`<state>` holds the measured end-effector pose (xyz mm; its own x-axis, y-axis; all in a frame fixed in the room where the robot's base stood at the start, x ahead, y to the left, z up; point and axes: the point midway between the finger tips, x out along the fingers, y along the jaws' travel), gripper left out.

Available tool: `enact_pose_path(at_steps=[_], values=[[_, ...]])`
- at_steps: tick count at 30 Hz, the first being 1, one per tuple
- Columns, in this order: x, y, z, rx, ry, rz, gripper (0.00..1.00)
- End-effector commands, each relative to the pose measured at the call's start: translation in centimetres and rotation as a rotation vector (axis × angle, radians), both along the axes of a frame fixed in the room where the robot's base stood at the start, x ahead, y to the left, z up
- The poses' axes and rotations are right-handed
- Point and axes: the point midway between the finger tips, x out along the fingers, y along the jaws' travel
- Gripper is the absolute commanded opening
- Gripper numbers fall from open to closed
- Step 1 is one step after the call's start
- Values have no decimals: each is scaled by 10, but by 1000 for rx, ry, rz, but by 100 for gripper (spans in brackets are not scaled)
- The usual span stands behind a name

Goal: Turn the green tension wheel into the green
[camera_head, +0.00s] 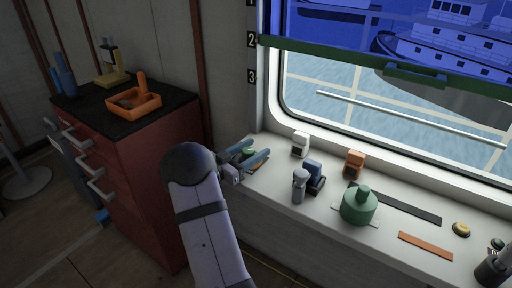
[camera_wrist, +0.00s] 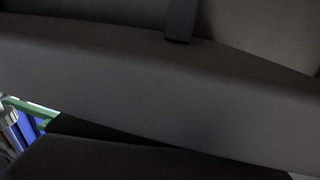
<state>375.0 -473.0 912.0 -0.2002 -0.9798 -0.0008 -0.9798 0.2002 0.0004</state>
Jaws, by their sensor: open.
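A small green round part (camera_head: 249,152), which looks like the tension wheel, is at the left end of the white window sill. An orange and green patch shows beside it, too small to read. My gripper (camera_head: 250,154) is open, with one blue finger on either side of the green part. I cannot tell whether the fingers touch it. The wrist view is nearly filled by dark grey surfaces, and neither the wheel nor the fingertips can be made out there.
On the sill (camera_head: 284,181) stand a white block (camera_head: 300,144), a grey-and-blue device (camera_head: 315,176), an orange block (camera_head: 354,164) and a large green round housing (camera_head: 359,206). A red cabinet (camera_head: 155,165) stands left. A green-edged blue blind (camera_head: 400,70) partly covers the window.

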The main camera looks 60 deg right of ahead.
Motion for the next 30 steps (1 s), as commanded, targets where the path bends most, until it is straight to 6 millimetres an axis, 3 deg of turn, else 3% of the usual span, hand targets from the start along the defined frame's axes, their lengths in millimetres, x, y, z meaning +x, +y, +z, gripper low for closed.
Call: enact_pose_path(at_steps=[4,13,14,19,30], values=[[-2,-10,1,-1,-1,-1,51],[-2,-11,0,-1,0,1,51],[-2,-11,0,-1,0,0,48],[-2,-11,0,-1,0,0,10],[-1,-13,1,-3,1,108,10]])
